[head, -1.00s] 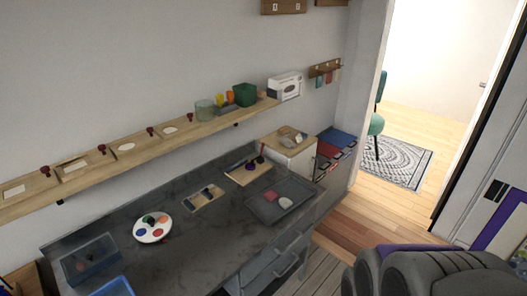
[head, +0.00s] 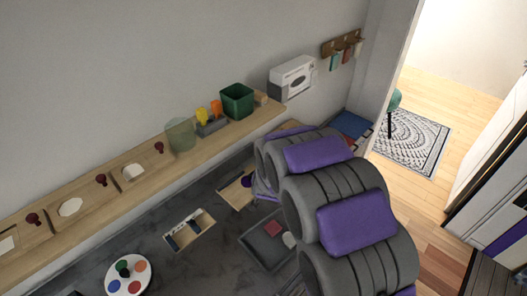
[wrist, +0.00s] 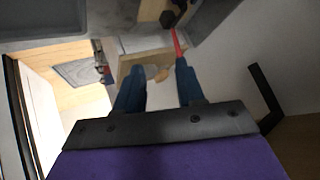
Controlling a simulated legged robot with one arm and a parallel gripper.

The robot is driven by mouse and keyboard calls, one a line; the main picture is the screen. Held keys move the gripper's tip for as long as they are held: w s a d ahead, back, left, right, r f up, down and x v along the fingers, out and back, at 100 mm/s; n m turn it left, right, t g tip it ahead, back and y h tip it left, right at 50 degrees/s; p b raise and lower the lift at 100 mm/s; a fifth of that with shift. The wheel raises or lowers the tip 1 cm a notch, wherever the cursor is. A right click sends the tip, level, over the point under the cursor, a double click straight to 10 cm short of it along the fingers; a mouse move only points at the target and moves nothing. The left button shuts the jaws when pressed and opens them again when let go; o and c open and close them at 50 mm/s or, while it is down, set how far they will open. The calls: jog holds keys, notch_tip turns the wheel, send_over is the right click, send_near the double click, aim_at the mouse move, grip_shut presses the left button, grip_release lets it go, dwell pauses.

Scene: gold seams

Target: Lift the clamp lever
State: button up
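In the wrist view a red lever-like bar (wrist: 177,42) stands near the tip of my right finger, beside a dark knob (wrist: 167,18) and a wooden block (wrist: 150,10). I take this for the clamp lever; whether the finger touches it I cannot tell. My gripper (wrist: 160,67) has its two blue fingers apart, with nothing visibly held between them. In the head view a small wooden board (head: 236,192) with a dark purple piece on it lies on the bench, partly hidden by my arm. The gripper itself is hidden in the head view.
The dark bench (head: 205,262) carries a paint palette (head: 128,274), a small wooden tray (head: 190,230) and a grey tray (head: 262,256). A wall shelf (head: 100,208) above holds a green box (head: 237,100) and cups. Open floor lies at the right.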

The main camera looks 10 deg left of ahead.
jog(key=shift+w+a+f+t+h+p, duration=1.25)
jog(key=shift+a+f+t+p, duration=1.2)
jog(key=shift+f+t, duration=1.9)
jog(key=shift+h, duration=0.25)
jog(key=w, duration=0.5)
jog(key=w+d+b, duration=0.1)
jog(key=w, duration=1)
jog(key=shift+w+d+r+b, duration=0.2)
jog(key=shift+d+b, duration=0.05)
jog(key=shift+b, duration=0.1)
grip_shut()
